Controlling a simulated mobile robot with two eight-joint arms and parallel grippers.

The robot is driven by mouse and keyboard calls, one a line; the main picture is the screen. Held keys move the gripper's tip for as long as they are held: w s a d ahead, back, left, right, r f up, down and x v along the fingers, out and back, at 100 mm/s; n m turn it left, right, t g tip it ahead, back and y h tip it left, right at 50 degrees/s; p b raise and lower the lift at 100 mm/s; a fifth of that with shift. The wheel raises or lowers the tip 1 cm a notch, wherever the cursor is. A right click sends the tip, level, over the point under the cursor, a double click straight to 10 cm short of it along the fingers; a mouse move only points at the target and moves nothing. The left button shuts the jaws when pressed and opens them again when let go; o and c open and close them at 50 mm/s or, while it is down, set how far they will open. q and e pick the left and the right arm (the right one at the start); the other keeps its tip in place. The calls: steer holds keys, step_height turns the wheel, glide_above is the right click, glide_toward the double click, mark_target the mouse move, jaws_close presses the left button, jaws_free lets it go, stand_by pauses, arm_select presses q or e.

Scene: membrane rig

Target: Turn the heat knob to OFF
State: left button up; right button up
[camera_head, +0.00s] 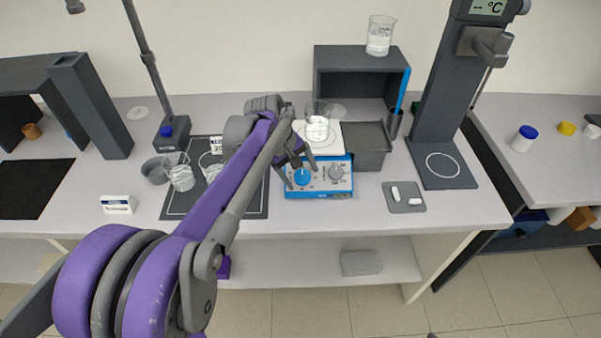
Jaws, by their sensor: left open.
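The hotplate stirrer (320,190) stands at the middle of the bench, with a blue front panel and a white top plate. Its panel has a blue knob (302,177) on the left and a grey knob (336,172) on the right. The label text is too small to read, so I cannot tell which is the heat knob or its setting. A beaker with white contents (317,127) stands on the plate. My left gripper (301,178) is open at the blue knob, its dark fingers on either side of it. I cannot tell whether they touch it. My right gripper is not in view.
A dark grey bin (371,147) stands right of the hotplate, and a small grey mat (403,197) with white stir bars lies in front. Beakers (182,178) stand on a dark mat at left. A tall stand (440,110) rises at right.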

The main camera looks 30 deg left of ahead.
arm_select(q)
steer(key=v, duration=1)
steer(key=shift+r, duration=0.35)
steer(key=shift+s, duration=0.1)
steer(key=s+d+f+m+t+y, duration=0.1)
steer(key=s+d+f+m, duration=0.5)
steer(key=s, duration=0.3)
steer(key=s+d+f+m+t+y, duration=0.1)
steer(key=s+d+f+m, duration=0.5)
steer(key=s+d+f, duration=0.1)
step_height(320, 180, down, 2)
steer(key=shift+s+f+t+y, duration=0.15)
steer(key=shift+s+t+y, duration=0.2)
steer(key=shift+s, duration=0.5)
